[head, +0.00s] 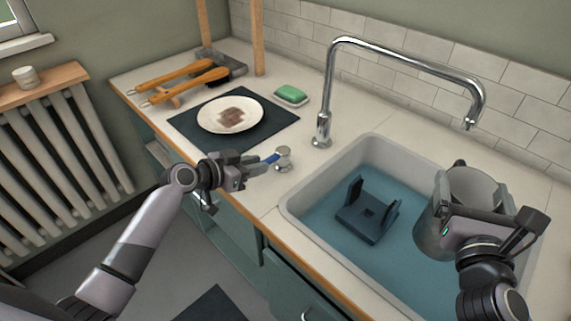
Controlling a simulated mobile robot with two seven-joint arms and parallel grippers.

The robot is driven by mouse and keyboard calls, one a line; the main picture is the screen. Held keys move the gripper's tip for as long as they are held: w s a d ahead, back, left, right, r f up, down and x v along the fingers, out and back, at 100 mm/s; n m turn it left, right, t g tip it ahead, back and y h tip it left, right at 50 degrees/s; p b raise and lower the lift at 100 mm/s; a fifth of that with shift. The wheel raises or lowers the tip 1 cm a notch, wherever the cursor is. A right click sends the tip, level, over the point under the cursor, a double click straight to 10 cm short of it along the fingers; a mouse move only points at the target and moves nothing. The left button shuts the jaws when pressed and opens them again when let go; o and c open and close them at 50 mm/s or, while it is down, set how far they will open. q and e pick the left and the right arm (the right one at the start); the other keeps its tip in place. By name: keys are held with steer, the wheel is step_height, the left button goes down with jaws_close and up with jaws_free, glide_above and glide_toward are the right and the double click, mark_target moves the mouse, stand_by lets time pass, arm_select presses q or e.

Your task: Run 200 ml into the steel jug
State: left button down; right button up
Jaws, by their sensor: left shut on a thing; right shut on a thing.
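The steel jug (432,232) is upright at the right of the sink, its open mouth roughly below the end of the spout. My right gripper (475,213) is shut on the jug and hides part of its near side. The chrome tap (328,90) rises behind the sink and its spout arches to the right. No water stream shows. A tap knob with a blue lever (270,159) stands on the counter left of the sink. My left gripper (246,170) is shut on the blue lever. The level inside the jug cannot be told.
A dark cradle (368,222) sits in the sink (300,205), left of the jug. A plate (252,112) with brown pieces lies on a dark mat (190,126). A green soap (291,93) and wooden-handled tools (190,78) lie farther back.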

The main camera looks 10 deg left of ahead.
arm_select(q)
steer(key=shift+w+a+f+m+g+h, duration=0.15)
steer(key=shift+w+a+m+g+h, duration=0.45)
steer(key=shift+m+h, duration=0.25)
steer(key=shift+w+a+m+g+h, duration=0.45)
steer(key=shift+w+m+g+h, duration=0.05)
steer(key=shift+m+g, duration=0.25)
steer(key=shift+w+a+m+g+h, duration=0.4)
steer(key=shift+w+m+g+h, duration=0.05)
steer(key=shift+m+g, duration=0.25)
steer(key=shift+w+a+m+g, duration=0.1)
steer(key=shift+w+m+g, duration=0.05)
steer(key=shift+m+g, duration=0.15)
steer(key=shift+g+h, duration=0.25)
steer(key=shift+h, duration=0.05)
steer(key=c, duration=1)
jaws_free()
steer(key=shift+m, duration=0.3)
steer(key=shift+c, duration=0.2)
